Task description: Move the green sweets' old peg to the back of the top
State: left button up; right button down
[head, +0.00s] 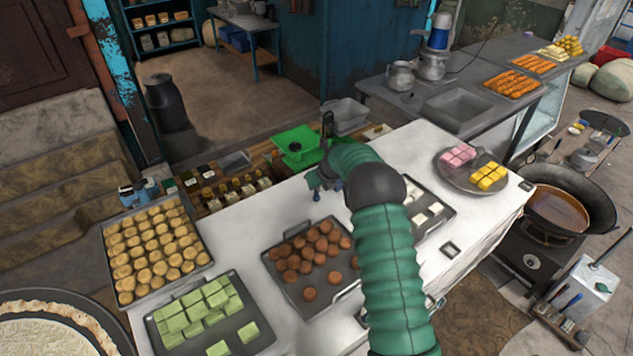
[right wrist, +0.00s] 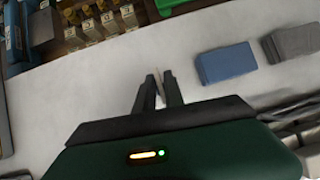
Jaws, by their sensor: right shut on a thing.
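Green sweets (head: 200,310) stand in several blocks on a dark tray (head: 262,342) at the front left of the white counter top. My right gripper (head: 318,188) reaches over the back part of the top; my green arm comes in from the lower right. In the right wrist view my right gripper (right wrist: 158,92) is shut on a thin pale piece (right wrist: 160,84), probably the peg, only a sliver of which shows between the fingers. I cannot tell whether it touches the top. My left gripper is not in view.
Trays of round yellow sweets (head: 155,250) and brown balls (head: 312,255) stand on the top. A blue block (right wrist: 225,64) and a grey block (right wrist: 292,42) lie right of the gripper in the wrist view. Small bottles (head: 232,190) line the back edge. The top left of the gripper is clear.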

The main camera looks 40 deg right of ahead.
jog(key=shift+s+r, duration=0.1)
jog(key=shift+s, duration=0.5)
jog(key=c, duration=1.8)
grip_release()
jog(key=o, duration=0.4)
jog(key=shift+w+f, duration=0.25)
jog(key=shift+w, duration=0.05)
jog(key=shift+c, duration=0.2)
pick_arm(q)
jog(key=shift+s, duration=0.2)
